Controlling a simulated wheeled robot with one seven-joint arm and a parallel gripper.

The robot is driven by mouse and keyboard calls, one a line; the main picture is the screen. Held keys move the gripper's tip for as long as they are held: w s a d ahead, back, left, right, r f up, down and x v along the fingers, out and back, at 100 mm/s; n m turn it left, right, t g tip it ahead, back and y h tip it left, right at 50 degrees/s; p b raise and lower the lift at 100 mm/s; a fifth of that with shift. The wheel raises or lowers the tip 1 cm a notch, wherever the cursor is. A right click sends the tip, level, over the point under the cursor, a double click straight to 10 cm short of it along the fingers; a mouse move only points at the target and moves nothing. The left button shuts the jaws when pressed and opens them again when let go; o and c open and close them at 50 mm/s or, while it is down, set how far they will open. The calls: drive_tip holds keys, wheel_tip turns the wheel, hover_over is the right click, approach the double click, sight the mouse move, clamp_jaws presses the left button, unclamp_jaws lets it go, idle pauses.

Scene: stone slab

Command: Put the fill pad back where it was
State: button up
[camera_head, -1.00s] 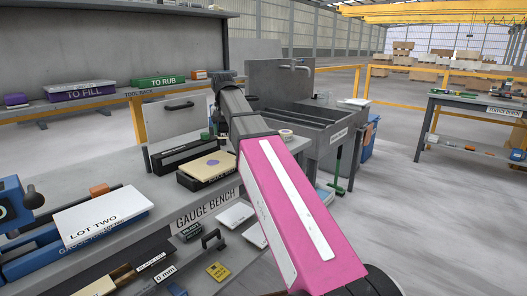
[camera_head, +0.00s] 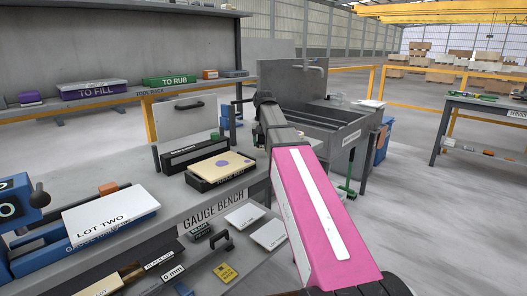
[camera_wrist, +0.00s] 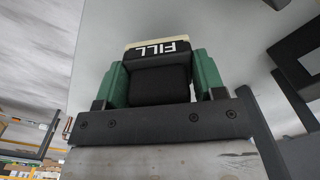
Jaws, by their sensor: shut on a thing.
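My gripper (camera_wrist: 160,64) has green fingers and is shut on the fill pad (camera_wrist: 158,88) in the wrist view. The pad has a black body, a FILL label that reads upside down, and a cream face at its far edge. In the head view my pink arm reaches away from the lower right, and its dark wrist end is above the area between the bench and the sink. The fingers and the held pad cannot be made out there. A cream slab with purple spots (camera_head: 224,163) lies on a black labelled holder (camera_head: 222,177) on the gauge bench.
A long black box (camera_head: 194,153) stands behind the slab. A purple TO FILL box (camera_head: 94,91) and a green TO RUB box (camera_head: 170,81) are on the rack. A LOT TWO board (camera_head: 110,214) lies at left. The sink unit (camera_head: 335,124) is right of my wrist.

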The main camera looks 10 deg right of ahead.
drive_tip(key=shift+f, duration=2)
drive_tip(key=shift+f, duration=0.15)
drive_tip(key=o, duration=0.9)
wheel_tip(320, 180, up, 12)
drive_tip(key=shift+r, duration=0.2)
